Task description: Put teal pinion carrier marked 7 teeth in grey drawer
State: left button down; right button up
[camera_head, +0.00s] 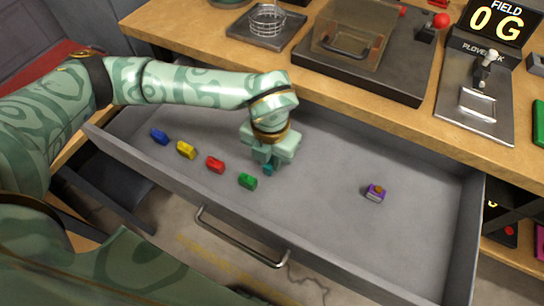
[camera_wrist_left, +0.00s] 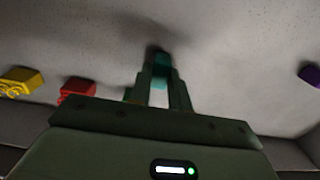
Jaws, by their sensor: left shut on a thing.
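My left gripper (camera_head: 268,163) reaches down inside the open grey drawer (camera_head: 330,172). It is shut on a small teal carrier (camera_head: 268,170), which shows just below the fingertips. In the left wrist view the teal carrier (camera_wrist_left: 161,66) sits between the two fingers (camera_wrist_left: 160,82), close above the drawer floor or touching it; I cannot tell which. The fingers hide most of it, and no tooth marking is readable. My right gripper is not in view.
Blue (camera_head: 159,137), yellow (camera_head: 186,149), red (camera_head: 215,164) and green (camera_head: 248,181) carriers lie in a row along the drawer's front left. A purple one (camera_head: 376,193) lies at right. Floor between green and purple is clear. The wooden counter (camera_head: 210,47) overhangs the drawer's back.

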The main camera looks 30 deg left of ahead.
aim_at(271, 162)
pick_arm(q)
jog(key=shift+s, duration=0.1)
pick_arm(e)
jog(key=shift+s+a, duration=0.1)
pick_arm(q)
jog(key=c, duration=1.3)
grip_release()
jog(key=shift+r, duration=0.3)
notch_tip(271, 162, up, 4)
jog(key=shift+f+p, duration=0.2)
jog(key=shift+p, duration=0.9)
notch_tip(271, 162, up, 8)
jog(key=p, duration=0.3)
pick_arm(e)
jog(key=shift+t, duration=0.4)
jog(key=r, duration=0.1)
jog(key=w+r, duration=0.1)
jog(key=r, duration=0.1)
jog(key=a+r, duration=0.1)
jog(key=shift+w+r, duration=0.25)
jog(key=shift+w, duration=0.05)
